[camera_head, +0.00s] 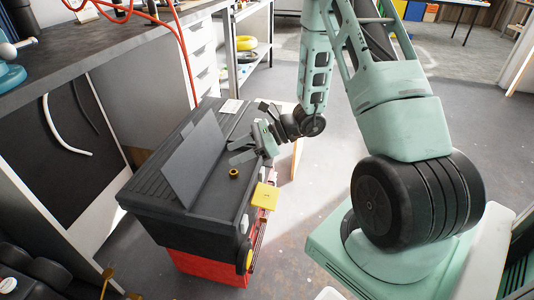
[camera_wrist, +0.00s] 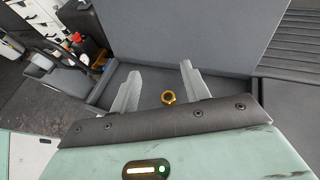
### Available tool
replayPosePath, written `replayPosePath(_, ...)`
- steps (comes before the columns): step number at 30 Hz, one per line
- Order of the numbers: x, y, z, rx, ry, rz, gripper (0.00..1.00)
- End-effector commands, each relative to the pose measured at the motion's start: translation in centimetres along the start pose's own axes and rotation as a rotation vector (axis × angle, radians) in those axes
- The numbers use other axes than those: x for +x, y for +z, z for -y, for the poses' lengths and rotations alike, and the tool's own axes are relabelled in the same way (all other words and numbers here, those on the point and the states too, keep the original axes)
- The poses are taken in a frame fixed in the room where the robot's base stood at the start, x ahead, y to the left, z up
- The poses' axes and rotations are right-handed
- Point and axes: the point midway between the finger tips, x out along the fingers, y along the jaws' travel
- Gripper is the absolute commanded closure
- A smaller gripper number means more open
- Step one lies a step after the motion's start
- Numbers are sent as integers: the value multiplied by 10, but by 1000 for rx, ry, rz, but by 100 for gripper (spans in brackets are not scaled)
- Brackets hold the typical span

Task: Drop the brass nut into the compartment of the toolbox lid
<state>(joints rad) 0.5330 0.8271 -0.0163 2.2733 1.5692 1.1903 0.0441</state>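The dark grey toolbox (camera_head: 150,200) has a red lower part, and a flap (camera_head: 195,155) stands raised on its lid. Beside the flap is the lid's shallow compartment (camera_head: 210,188), whose dark floor also shows in the wrist view (camera_wrist: 150,82). The small brass nut (camera_head: 234,173) shows over the compartment area near its right side. In the wrist view the nut (camera_wrist: 168,97) appears between the two fingers, touching neither. I cannot tell if it rests on the floor. My gripper (camera_head: 238,150) is open above the lid, its fingers apart (camera_wrist: 160,68).
A yellow latch (camera_head: 264,196) sits on the toolbox's right side. A workbench (camera_head: 90,60) with a red hose stands to the left. Drawers (camera_head: 200,50) and a shelf with a yellow ring (camera_head: 246,43) are behind.

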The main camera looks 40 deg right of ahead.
Motion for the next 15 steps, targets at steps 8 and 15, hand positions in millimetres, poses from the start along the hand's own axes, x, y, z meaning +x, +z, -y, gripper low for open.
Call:
replayPosePath(8,-18,1,1,0,-4,0,54)
replayPosePath(15,-71,1,1,-1,-6,0,54)
